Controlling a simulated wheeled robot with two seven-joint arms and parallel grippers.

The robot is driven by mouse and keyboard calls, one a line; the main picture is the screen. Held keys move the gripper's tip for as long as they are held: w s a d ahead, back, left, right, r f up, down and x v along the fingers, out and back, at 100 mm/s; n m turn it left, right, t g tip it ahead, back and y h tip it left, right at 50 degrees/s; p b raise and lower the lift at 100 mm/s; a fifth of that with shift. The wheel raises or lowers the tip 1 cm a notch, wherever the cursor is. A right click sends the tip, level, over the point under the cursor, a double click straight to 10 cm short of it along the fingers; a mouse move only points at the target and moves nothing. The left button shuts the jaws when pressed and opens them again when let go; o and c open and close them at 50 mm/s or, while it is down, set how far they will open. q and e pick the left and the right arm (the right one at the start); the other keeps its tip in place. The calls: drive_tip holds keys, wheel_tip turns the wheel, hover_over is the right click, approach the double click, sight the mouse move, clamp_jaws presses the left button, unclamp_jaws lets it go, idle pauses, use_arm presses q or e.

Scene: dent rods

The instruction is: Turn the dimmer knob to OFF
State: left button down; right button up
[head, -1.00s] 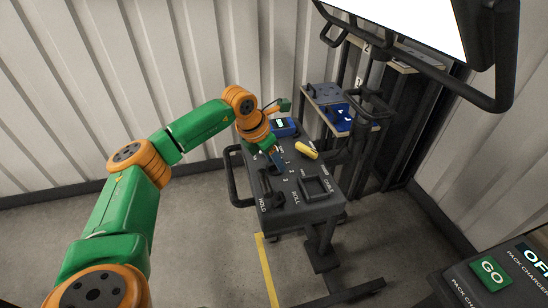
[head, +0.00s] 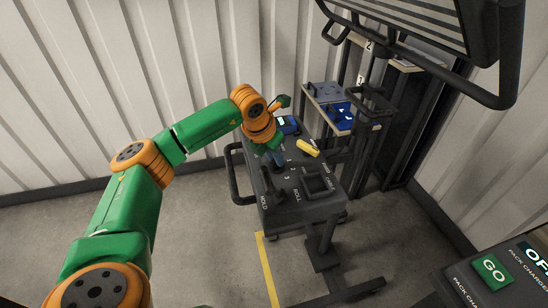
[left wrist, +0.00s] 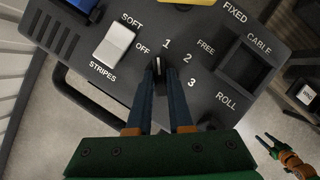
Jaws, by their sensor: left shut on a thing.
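The dimmer knob (left wrist: 158,64) is a small dark knob with a white pointer line on the grey panel. The marks OFF, 1, 2 and 3 run around it. Its pointer faces up in the left wrist view, between OFF and 1. My left gripper (left wrist: 159,72) is shut on the knob, with a blue finger on each side; the fingers hide part of it. In the head view my left gripper (head: 276,160) reaches down onto the panel, and the knob is hidden there. My right gripper (left wrist: 264,138) shows small at the lower right of the left wrist view, its fingers apart and empty.
The panel (head: 290,211) is a cart top with a white SOFT/STRIPES rocker (left wrist: 114,46), a square CABLE recess (left wrist: 247,65) and a yellow piece (head: 308,148). A side handle (head: 234,180) sticks out left. A large striped screen (head: 420,22) hangs above right.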

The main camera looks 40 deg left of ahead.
use_arm(q)
drive_tip(key=n, duration=0.2)
drive_tip(key=n+y+b, duration=0.1)
drive_tip(key=shift+d+n+y, duration=0.15)
drive_tip(key=shift+n+y, duration=0.15)
drive_tip(key=shift+n, duration=0.1)
drive_tip(key=shift+w+n+y, duration=0.1)
drive_tip(key=shift+n+y, duration=0.2)
drive_tip(key=shift+n, duration=0.6)
drive_tip(key=shift+r, duration=0.1)
drive_tip(key=c, duration=0.8)
unclamp_jaws()
drive_tip(key=b+v, duration=0.2)
drive_tip(key=v, duration=0.5)
drive_tip(key=shift+w, duration=0.1)
drive_tip(key=shift+g, duration=0.3)
